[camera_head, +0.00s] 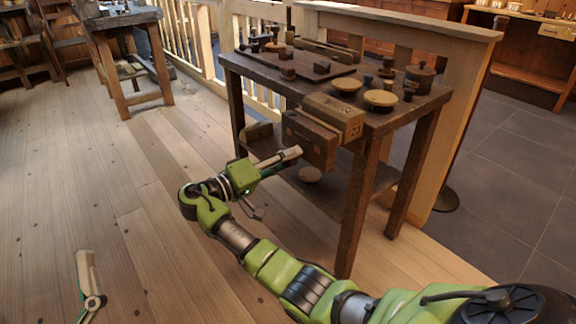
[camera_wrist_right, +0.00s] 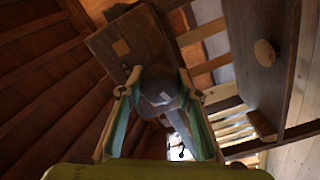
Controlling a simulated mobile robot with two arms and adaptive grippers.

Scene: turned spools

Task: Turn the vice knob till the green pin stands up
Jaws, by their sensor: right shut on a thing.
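The wooden vice (camera_head: 335,115) sits at the front edge of the workbench, with a darker block (camera_head: 308,140) below and in front of its lighter one. Its dark block also shows in the right wrist view (camera_wrist_right: 128,45). My right gripper (camera_head: 292,156) is at the vice's front face. In the wrist view its two teal-lined fingers (camera_wrist_right: 160,78) are shut on a dark grey rounded knob (camera_wrist_right: 162,92). I cannot make out a green pin in either view. One finger of my left gripper (camera_head: 88,285) shows at the lower left; its opening cannot be judged.
The dark workbench (camera_head: 432,103) carries a board with small blocks, round pale-topped pots (camera_head: 380,98) and a lidded pot (camera_head: 420,76). A wooden railing stands behind. The plank floor (camera_head: 110,190) at left is clear.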

